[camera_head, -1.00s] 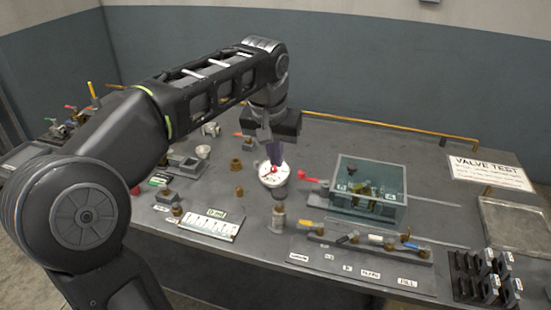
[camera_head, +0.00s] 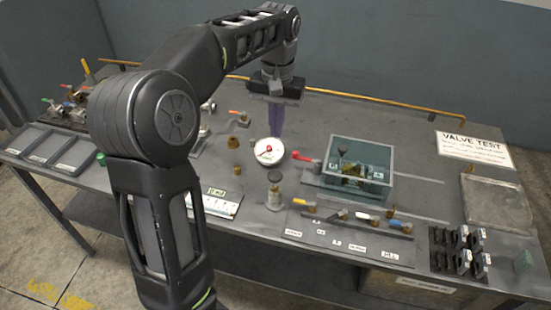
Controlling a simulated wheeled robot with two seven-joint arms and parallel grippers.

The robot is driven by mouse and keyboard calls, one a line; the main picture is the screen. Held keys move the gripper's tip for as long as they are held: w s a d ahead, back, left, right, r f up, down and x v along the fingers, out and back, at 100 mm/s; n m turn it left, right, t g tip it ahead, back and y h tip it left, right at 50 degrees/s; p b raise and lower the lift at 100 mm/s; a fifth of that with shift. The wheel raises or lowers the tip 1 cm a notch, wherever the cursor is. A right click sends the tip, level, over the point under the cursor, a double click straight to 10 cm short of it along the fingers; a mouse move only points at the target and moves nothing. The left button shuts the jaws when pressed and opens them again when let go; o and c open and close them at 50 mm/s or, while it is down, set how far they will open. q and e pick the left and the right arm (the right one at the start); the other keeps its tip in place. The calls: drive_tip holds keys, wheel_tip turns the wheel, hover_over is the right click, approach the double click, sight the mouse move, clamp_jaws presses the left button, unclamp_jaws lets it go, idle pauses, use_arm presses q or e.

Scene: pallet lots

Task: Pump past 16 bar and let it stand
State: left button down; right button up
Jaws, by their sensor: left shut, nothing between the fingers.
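A round white gauge (camera_head: 268,152) with a red pointer stands near the middle of the bench. The pointer's reading is too small to make out. My left gripper (camera_head: 276,130) points down just behind the gauge, its dark fingers together and empty. I cannot tell whether the fingertips touch anything. A red-ended lever (camera_head: 302,160) sticks out to the left of a clear-walled, green-tinted box (camera_head: 374,158) that covers some brass fittings. A small cylindrical fitting (camera_head: 274,198) stands in front of the gauge. My right gripper is not in view.
A row of coloured-handled valves (camera_head: 365,217) sits on a rail at the front. A valve test sign (camera_head: 474,148), an empty tray (camera_head: 495,203) and dark holders (camera_head: 460,250) lie to the right. My left arm hides part of the bench's left side.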

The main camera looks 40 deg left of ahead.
use_arm(q)
drive_tip(key=shift+s+d, duration=0.1)
drive_tip(key=shift+f, duration=0.15)
drive_tip(key=b, duration=0.7)
hover_over(276, 175)
wheel_tip(276, 175, down, 7)
drive_tip(key=shift+f, duration=0.15)
drive_tip(key=shift+f+p, duration=0.95)
drive_tip(key=shift+f, duration=2.25)
